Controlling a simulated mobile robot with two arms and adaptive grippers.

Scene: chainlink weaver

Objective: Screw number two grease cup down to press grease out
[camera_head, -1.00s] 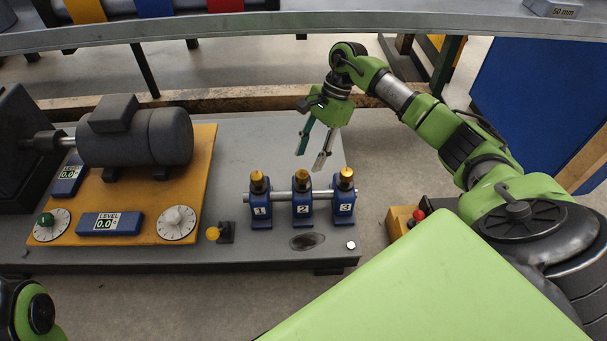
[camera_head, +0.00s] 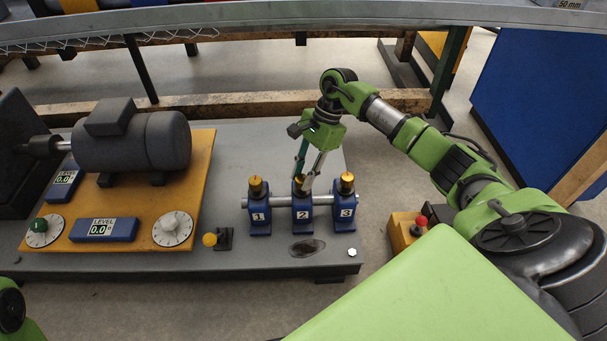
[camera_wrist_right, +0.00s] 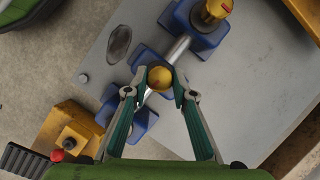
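The number two grease cup is a small brass-yellow cap on the middle blue block (camera_head: 302,219) marked 2. It shows between my fingers in the right wrist view (camera_wrist_right: 160,78). My right gripper (camera_head: 304,186) points down at it in the head view. In the wrist view the right gripper (camera_wrist_right: 161,75) is open, one finger on each side of the cup, with slight gaps. I cannot tell if either finger touches it. Cup one (camera_head: 256,187) and cup three (camera_head: 347,181) stand on the blocks either side. My left gripper is out of view.
A metal rod (camera_head: 279,202) runs through the three blocks on a grey bench plate (camera_head: 240,150). Left of them are a yellow knob (camera_head: 210,240), an orange panel (camera_head: 196,190) with dials and a dark motor (camera_head: 140,143). A red-button box (camera_head: 408,228) stands at the right.

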